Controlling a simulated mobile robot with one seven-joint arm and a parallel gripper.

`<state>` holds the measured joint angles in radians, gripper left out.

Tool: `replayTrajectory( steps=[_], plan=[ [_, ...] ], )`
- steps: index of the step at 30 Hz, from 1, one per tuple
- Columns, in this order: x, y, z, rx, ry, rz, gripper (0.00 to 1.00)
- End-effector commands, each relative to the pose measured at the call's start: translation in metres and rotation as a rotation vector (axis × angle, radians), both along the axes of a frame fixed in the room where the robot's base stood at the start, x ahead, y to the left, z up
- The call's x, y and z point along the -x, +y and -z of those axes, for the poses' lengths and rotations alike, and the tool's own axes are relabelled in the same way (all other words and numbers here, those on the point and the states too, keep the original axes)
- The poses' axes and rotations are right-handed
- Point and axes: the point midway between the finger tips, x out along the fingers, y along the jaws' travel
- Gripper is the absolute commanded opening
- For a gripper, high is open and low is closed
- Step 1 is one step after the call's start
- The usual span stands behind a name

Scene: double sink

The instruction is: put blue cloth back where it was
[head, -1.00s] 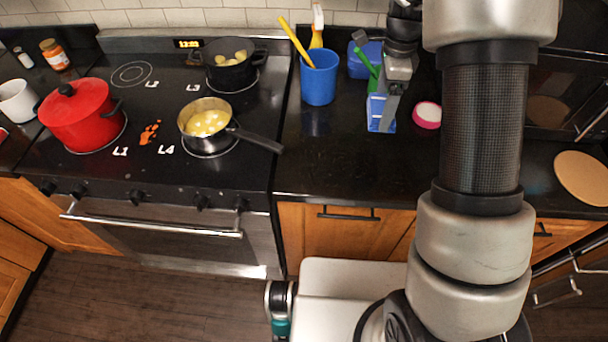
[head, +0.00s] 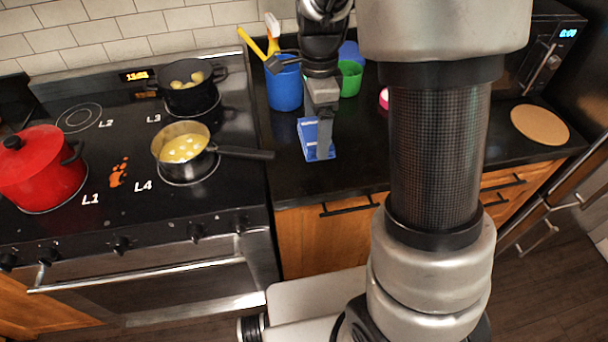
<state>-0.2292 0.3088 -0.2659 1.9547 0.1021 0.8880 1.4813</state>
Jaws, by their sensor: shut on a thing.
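The blue cloth (head: 308,134) is a small blue piece with pale edges. It is at my gripper's fingers, over the black counter right of the stove. My gripper (head: 324,150) points down and is shut on the cloth. A finger covers part of the cloth. I cannot tell whether the cloth touches the counter.
A blue cup (head: 285,92) with utensils stands behind and left of the cloth. A green cup (head: 350,80) stands behind and right. A pink item (head: 384,99) is partly hidden by my arm. A pan (head: 183,150) has its handle toward the counter. Counter in front is clear.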

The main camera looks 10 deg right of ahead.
Motion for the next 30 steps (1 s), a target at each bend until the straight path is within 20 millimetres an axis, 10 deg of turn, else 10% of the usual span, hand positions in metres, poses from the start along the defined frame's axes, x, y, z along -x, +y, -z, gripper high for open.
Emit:
replayTrajectory(
  steps=[21, 30],
  plan=[
    [0.002, -0.001, 0.095, 0.0, 0.004, 0.0, 0.67],
    [0.001, 0.0, 0.1, 0.0, 0.0, 0.0, 0.67]
  ],
)
